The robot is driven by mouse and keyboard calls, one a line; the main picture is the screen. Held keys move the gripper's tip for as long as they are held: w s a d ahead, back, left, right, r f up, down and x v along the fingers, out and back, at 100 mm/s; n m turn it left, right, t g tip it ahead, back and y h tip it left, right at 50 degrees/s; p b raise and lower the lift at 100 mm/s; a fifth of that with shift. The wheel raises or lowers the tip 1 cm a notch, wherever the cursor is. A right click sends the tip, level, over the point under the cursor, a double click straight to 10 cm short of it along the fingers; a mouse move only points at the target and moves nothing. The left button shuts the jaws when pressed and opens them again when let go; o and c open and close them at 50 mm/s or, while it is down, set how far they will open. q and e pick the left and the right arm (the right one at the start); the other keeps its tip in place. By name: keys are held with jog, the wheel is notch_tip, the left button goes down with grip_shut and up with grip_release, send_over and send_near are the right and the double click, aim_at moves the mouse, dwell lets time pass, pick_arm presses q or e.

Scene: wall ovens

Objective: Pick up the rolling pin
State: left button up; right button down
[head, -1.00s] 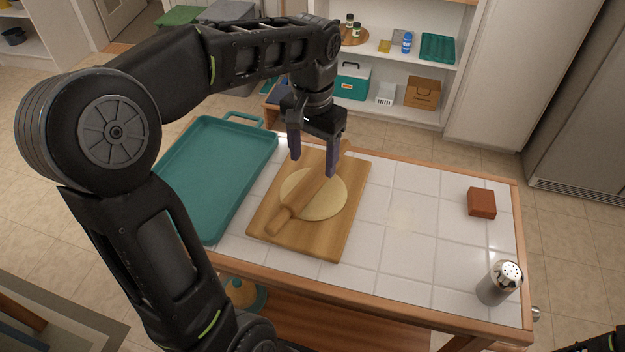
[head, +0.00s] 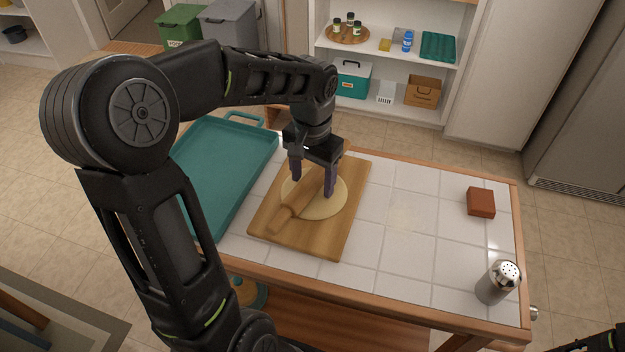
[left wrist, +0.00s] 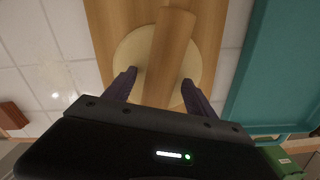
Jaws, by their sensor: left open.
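The wooden rolling pin (head: 297,202) lies on a round of dough (head: 327,206) on a wooden cutting board (head: 313,243). It also shows in the left wrist view (left wrist: 165,55). My left gripper (head: 313,187) is open above the far part of the pin. In the left wrist view its two fingers (left wrist: 158,80) stand apart, one on each side of the pin, with gaps showing. The far end of the pin is hidden by the gripper in the head view. My right gripper is not in view; only a dark bit of my right arm shows at the lower right corner.
A teal tray (head: 262,150) lies left of the board on the tiled table (head: 400,235). A reddish-brown block (head: 481,202) and a metal shaker (head: 497,282) stand at the right. The tiles between board and block are clear.

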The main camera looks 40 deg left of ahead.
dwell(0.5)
pick_arm(q)
grip_shut()
dwell(0.5)
